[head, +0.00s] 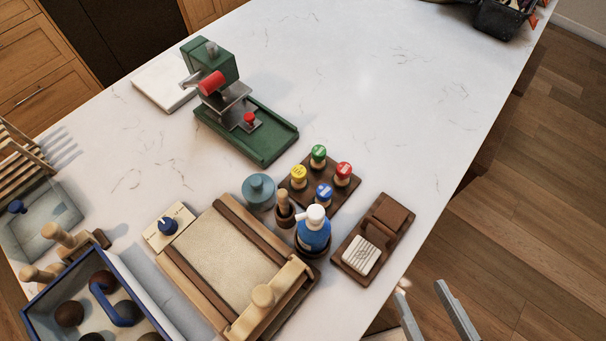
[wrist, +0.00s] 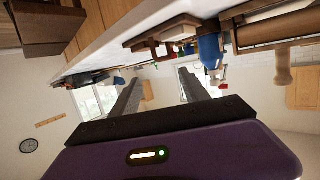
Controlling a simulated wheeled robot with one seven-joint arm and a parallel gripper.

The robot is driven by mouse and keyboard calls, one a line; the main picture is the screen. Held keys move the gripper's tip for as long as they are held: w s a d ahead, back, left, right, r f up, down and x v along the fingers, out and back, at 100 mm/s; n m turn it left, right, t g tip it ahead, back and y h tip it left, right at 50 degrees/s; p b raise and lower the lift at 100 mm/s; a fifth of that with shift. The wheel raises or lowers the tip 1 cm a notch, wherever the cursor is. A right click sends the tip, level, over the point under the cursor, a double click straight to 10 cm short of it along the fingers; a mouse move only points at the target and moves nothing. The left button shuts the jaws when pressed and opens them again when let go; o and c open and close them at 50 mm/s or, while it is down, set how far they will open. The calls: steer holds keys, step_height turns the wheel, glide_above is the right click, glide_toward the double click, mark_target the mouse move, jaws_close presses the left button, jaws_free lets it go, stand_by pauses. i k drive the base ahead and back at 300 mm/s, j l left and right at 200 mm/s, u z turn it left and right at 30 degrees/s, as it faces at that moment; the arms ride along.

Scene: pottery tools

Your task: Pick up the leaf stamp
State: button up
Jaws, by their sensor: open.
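Several small stamps with round coloured tops stand upright on a dark brown wooden board (head: 334,204) in the head view. They are a green-topped stamp (head: 318,154), a yellow-topped stamp (head: 299,174), a red-topped stamp (head: 343,172) and a blue-topped stamp (head: 323,192). The marks on the tops are too small to tell which is the leaf stamp. My gripper (head: 421,287) is open and empty, beyond the counter edge at the lower right, well apart from the stamps. In the wrist view its two fingers (wrist: 160,77) are spread with nothing between them.
A blue bottle (head: 313,236) stands just in front of the stamp board. A brown tray with a white ribbed block (head: 361,255) lies between it and my gripper. A teal jar (head: 258,190) and green press (head: 262,139) stand left.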

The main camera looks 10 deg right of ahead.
mark_target(298, 173)
steer(key=i+l+u, duration=0.1)
steer(key=u, duration=1.4)
steer(key=l+u, duration=0.45)
steer(key=k+l+u, duration=0.2)
steer(key=l+u, duration=0.2)
steer(key=k+l+u, duration=0.2)
steer(key=l+u, duration=0.25)
